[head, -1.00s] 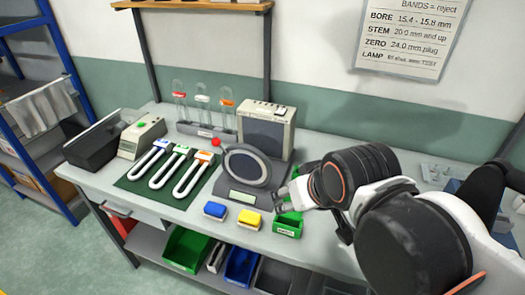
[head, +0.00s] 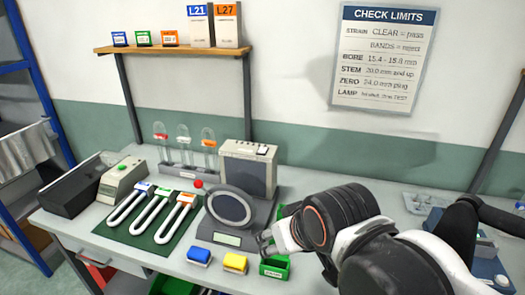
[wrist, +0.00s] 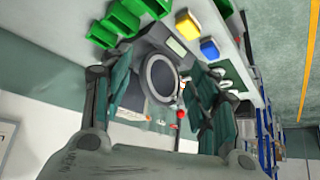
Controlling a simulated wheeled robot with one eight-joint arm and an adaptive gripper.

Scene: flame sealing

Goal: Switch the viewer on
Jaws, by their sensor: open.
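The viewer (head: 248,168) is a grey upright box with a dark, unlit panel and small switches (head: 262,149) on top. In front of it stands a dark round ring (head: 230,208) on a base with a small display (head: 228,240) and a red knob (head: 198,184). My gripper (head: 266,243) is low at the front right of the ring's base, near a green bin, apart from the viewer's top. In the wrist view my gripper (wrist: 160,72) has its fingers spread wide and empty, with the ring (wrist: 161,75) seen between them.
Blue (head: 199,256) and yellow (head: 235,263) blocks and a green bin (head: 274,267) line the bench front. U-shaped tubes lie on a green mat (head: 133,228) at left. A rack (head: 187,172) of glass tubes stands behind. A shelf (head: 180,48) hangs above.

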